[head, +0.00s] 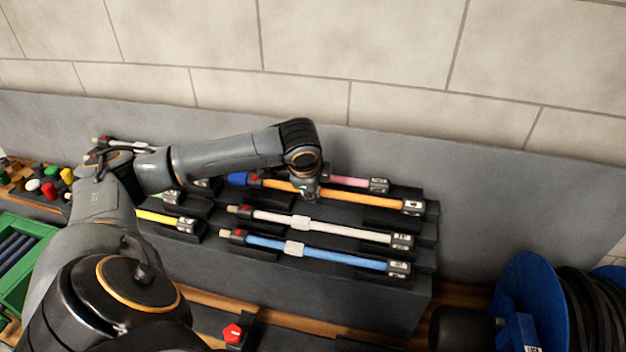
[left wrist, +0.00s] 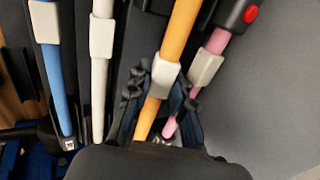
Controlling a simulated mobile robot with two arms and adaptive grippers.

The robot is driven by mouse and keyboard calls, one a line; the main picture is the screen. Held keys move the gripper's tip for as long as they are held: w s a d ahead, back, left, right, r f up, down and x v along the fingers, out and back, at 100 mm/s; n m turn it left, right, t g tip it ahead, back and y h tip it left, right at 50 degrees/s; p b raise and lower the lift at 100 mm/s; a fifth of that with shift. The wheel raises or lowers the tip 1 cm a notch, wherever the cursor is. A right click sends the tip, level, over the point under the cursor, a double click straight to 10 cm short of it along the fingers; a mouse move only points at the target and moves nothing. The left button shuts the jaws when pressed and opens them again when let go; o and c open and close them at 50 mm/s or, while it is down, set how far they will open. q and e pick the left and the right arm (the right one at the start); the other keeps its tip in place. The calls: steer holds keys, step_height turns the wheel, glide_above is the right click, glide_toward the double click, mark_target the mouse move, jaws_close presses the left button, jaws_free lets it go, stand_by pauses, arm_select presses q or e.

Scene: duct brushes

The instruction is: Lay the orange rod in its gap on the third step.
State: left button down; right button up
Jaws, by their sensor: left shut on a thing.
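The orange rod (head: 365,200) lies lengthwise along the third step of the dark stepped rack (head: 330,290), behind the white and blue rods. Its right end has a labelled block. I cannot tell whether it rests in its gap or hangs just above it. My left gripper (head: 308,190) comes down on the rod from above and is shut on it. In the left wrist view, the fingers of the left gripper (left wrist: 160,105) stand on both sides of the orange rod (left wrist: 180,35), near its white sleeve (left wrist: 162,79). My right gripper is not in view.
A white rod (head: 345,232) and a blue rod (head: 340,257) lie on the lower steps; a pink rod (head: 350,181) lies behind. A yellow rod (head: 157,217) is further left. A grey wall panel stands close behind. A blue reel (head: 525,290) is at right, a green crate (head: 30,230) at left.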

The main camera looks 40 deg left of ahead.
arm_select(q)
steer(key=shift+w+g+p, duration=0.15)
steer(key=shift+g+p, duration=0.15)
steer(key=shift+f+g+h, duration=0.1)
steer(key=shift+g+h, duration=0.7)
steer(key=shift+g, duration=0.1)
steer(key=shift+w+a+f+g, duration=0.15)
steer(key=shift+f+g, duration=0.1)
steer(key=shift+g, duration=0.35)
steer(key=shift+s+r, duration=0.1)
steer(key=shift+s, duration=0.1)
steer(key=shift+w+f+g+h, duration=0.2)
steer(key=shift+w+g+h, duration=0.1)
steer(key=shift+h, duration=0.1)
steer(key=shift+s, duration=0.15)
